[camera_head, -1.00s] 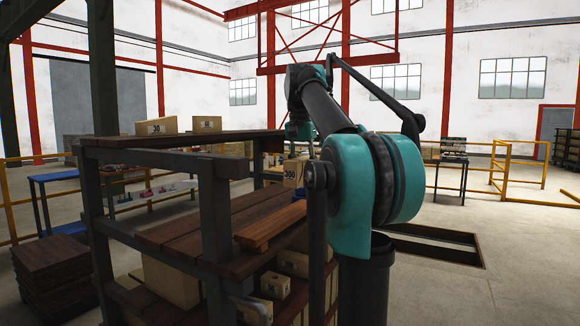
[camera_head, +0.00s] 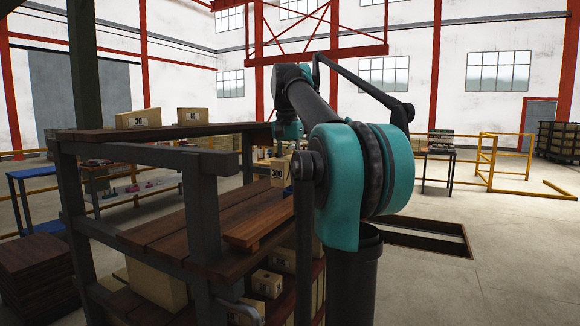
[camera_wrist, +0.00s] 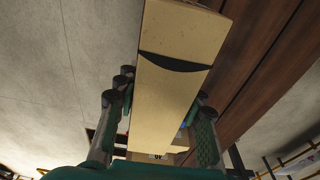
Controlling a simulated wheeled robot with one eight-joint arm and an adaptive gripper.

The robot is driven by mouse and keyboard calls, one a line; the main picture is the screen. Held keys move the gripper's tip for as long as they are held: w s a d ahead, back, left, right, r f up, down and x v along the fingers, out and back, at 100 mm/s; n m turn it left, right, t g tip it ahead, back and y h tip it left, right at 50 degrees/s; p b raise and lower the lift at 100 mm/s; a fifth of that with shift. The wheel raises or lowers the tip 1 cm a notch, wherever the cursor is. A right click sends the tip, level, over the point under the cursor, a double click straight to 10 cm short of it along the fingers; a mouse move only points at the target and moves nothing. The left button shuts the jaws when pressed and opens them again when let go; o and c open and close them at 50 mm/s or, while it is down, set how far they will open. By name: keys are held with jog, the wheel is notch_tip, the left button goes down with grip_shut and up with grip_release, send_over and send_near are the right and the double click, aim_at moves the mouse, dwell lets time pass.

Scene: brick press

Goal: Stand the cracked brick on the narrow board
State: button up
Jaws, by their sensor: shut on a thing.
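The cracked brick (camera_wrist: 165,110) is pale tan, with a dark curved crack across its face in the wrist view. My gripper (camera_wrist: 162,90) is shut on it, with fingers along both sides. In the head view the brick (camera_head: 280,173) shows a "300" label and hangs roughly upright beneath my gripper (camera_head: 284,150), partly hidden by my arm. The narrow board (camera_head: 250,229) is a reddish-brown plank lying along the right side of the rack's middle shelf. The brick appears above its far end, apart from it; the exact gap is unclear.
The rack's upper shelf (camera_head: 140,132) holds two labelled bricks (camera_head: 139,118). Its dark post (camera_head: 199,230) stands left of the board. More bricks (camera_head: 267,283) sit on the lower shelf. A framed floor opening (camera_head: 425,238) lies to the right.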

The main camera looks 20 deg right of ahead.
aim_at(289, 158)
jog(key=shift+f, duration=2.6)
jog(key=shift+f, duration=0.75)
jog(key=o, duration=1.1)
jog(key=shift+o, duration=0.2)
jog(key=r, duration=0.8)
jog(key=s+a+r, duration=0.1)
jog(key=r, duration=0.3)
jog(key=shift+s, duration=0.1)
